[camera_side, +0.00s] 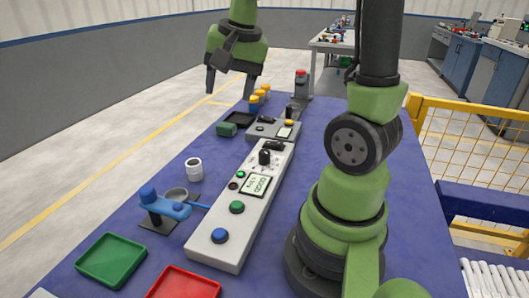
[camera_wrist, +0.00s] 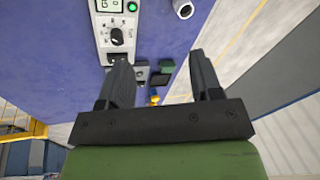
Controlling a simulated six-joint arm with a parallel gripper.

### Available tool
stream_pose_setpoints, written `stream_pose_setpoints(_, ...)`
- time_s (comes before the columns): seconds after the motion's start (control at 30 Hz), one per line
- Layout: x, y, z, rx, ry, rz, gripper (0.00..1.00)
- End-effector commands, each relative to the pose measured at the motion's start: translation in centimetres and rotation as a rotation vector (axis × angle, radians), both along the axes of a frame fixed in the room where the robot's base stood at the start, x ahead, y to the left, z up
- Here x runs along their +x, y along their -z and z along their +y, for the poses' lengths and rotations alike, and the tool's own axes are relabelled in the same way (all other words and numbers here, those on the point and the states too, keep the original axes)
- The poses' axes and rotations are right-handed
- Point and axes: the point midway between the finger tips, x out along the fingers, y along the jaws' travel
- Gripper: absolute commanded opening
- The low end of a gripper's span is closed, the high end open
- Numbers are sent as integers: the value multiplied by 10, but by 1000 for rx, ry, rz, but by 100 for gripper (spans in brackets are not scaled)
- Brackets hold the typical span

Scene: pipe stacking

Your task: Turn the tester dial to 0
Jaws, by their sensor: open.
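The tester (camera_side: 240,205) is a long light-grey box on the blue table. Its black dial (camera_side: 265,157) sits toward the far end of the tester, and it also shows in the wrist view (camera_wrist: 116,36) at the upper left. The dial's exact setting is too small to read. A display (camera_side: 255,186) and green and blue buttons lie nearer along the box. My gripper (camera_side: 230,88) is open and empty, above the far part of the table and well away from the dial. In the wrist view, the open fingers (camera_wrist: 160,82) hold nothing.
A blue clamp (camera_side: 165,205) and a white pipe piece (camera_side: 194,169) stand left of the tester. Green (camera_side: 111,259) and red (camera_side: 184,284) trays lie in front. A smaller grey device (camera_side: 272,130) and a red-topped post (camera_side: 301,82) stand behind.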

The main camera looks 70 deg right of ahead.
Motion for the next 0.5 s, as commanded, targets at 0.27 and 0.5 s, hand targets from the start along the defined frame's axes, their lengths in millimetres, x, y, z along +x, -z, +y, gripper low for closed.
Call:
stream_pose_setpoints(0.27, -6, 83, -100, 110, 469, 195, 59)
stream_pose_setpoints(0.5, -21, 120, -129, 150, 631, 256, 59)
